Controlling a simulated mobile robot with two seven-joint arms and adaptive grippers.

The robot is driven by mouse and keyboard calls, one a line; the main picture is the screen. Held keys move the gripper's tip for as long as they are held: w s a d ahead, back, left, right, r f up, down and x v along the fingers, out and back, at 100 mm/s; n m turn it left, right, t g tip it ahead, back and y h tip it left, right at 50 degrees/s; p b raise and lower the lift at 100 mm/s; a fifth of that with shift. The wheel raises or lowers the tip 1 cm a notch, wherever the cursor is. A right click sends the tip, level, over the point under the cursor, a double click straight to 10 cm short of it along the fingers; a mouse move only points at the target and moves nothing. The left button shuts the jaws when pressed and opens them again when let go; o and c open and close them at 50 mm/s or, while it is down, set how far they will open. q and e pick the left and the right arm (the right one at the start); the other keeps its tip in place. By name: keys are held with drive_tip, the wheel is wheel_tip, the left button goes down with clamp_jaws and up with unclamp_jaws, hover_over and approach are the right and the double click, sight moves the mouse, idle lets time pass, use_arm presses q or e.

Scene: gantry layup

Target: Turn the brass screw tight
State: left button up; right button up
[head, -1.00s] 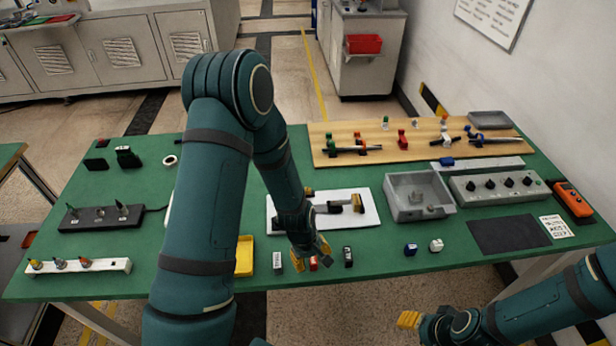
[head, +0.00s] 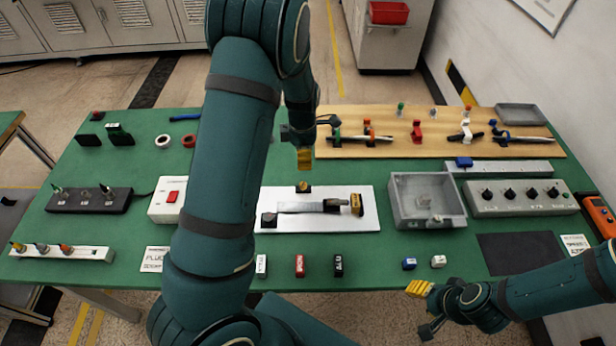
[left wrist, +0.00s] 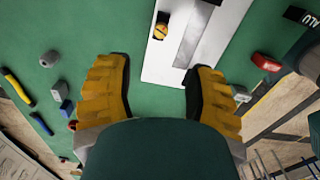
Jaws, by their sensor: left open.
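The brass screw (head: 304,187) stands at the back edge of a white plate (head: 362,221) in the middle of the green table. In the left wrist view the screw (left wrist: 160,31) shows a slotted brass head, ahead of and apart from my fingertips. My left gripper (head: 305,157) is above and behind the plate, near the screw in the head view. Its yellow fingers (left wrist: 158,95) are spread with nothing between them. My right gripper (head: 421,289) is at the table's front edge on the right; its jaw opening is unclear.
The plate also carries a grey bar (head: 300,207) and a brass-ended clamp part (head: 356,204). A wooden board (head: 400,150) with tools lies behind. A grey tray (head: 400,212) stands to the right. Several small blocks line the front, including a red one (head: 299,265).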

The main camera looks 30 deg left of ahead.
sight(303, 184)
use_arm(q)
wheel_tip(303, 184, down, 13)
drive_tip(key=shift+s+b, duration=0.1)
drive_tip(key=shift+b, duration=0.5)
clamp_jaws()
